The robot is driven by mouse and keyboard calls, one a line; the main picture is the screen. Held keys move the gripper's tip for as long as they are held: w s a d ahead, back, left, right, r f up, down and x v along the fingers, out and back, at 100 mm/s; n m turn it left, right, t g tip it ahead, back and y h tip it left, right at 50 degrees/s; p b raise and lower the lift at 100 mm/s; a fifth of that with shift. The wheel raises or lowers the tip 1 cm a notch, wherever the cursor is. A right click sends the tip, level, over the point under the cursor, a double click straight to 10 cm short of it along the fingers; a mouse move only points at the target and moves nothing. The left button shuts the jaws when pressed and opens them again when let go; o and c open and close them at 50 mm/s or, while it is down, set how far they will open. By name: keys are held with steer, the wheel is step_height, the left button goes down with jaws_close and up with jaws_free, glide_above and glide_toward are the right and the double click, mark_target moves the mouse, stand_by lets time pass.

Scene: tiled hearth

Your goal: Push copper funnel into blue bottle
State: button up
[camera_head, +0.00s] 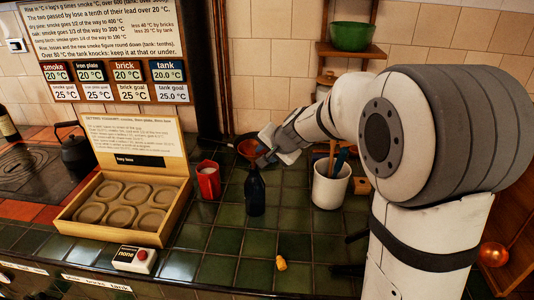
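The blue bottle (255,196), very dark in this light, stands upright on the green tiles near the middle. The copper funnel (247,148) shows as a small reddish-brown cone just above the bottle's neck. My gripper (264,148) reaches in from the right and is at the funnel's right side, above the bottle. The fingers are small and overlap the funnel, so I cannot tell whether they grip it. The funnel's spout and the bottle's mouth are partly hidden, and I cannot tell whether the spout is inside.
A red mug (208,180) stands left of the bottle, and a white crock with utensils (330,187) stands right. A wooden tray of round moulds (70,222) is at left. A small orange-yellow piece (281,263) lies in front. Tiles between it and the bottle are clear.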

steer(key=shift+s+r, duration=0.1)
steer(key=shift+r, duration=0.05)
stand_by(0.3)
steer(key=p+v, duration=0.1)
steer(key=v, duration=0.3)
stand_by(1.0)
steer(key=shift+d+r, duration=0.1)
steer(key=v, duration=0.7)
steer(key=shift+s+r, duration=0.25)
steer(key=shift+s, duration=0.05)
steer(key=shift+d, duration=0.1)
stand_by(0.5)
steer(key=s+d+f+n+g+h, duration=0.1)
steer(key=s+d+f+n, duration=0.1)
steer(key=s, duration=0.6)
steer(key=s+d+f+n+g+h, duration=0.1)
steer(key=s+f, duration=0.3)
steer(key=s, duration=0.4)
steer(key=s+d+f+n+g+h, duration=0.2)
steer(key=s+d+f+n+g, duration=0.1)
steer(key=s, duration=0.5)
steer(key=shift+n, duration=0.6)
